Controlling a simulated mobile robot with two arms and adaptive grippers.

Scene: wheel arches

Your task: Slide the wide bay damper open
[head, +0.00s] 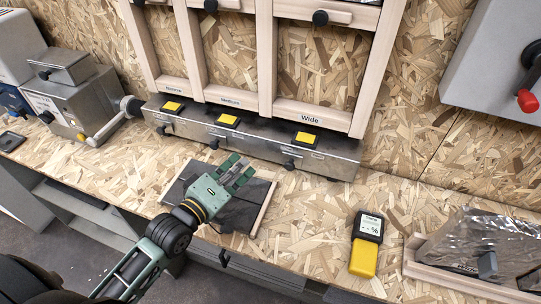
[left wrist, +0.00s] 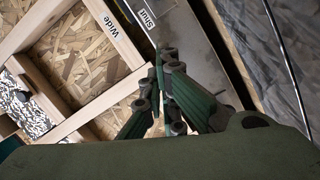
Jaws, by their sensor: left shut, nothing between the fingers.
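The wide bay (head: 320,70) is the rightmost opening of a wooden frame, labelled "Wide". Below it, a metal box (head: 335,160) carries a yellow label and a small dark knob (head: 288,165) on its front. The damper plate itself is not clearly visible. My left gripper (head: 240,169) is shut and empty, in front of the box and left of that knob, apart from it in the head view. In the left wrist view the fingers (left wrist: 165,90) show near the "Wide" label (left wrist: 116,22) and a "Shut" label (left wrist: 147,18). My right gripper is not in view.
A dark panel with wooden edges (head: 238,216) lies under my left gripper. A yellow meter (head: 364,260) and a foil-covered tray (head: 450,277) are to the right. A grey machine with a crank (head: 105,130) stands left. Bench between panel and meter is clear.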

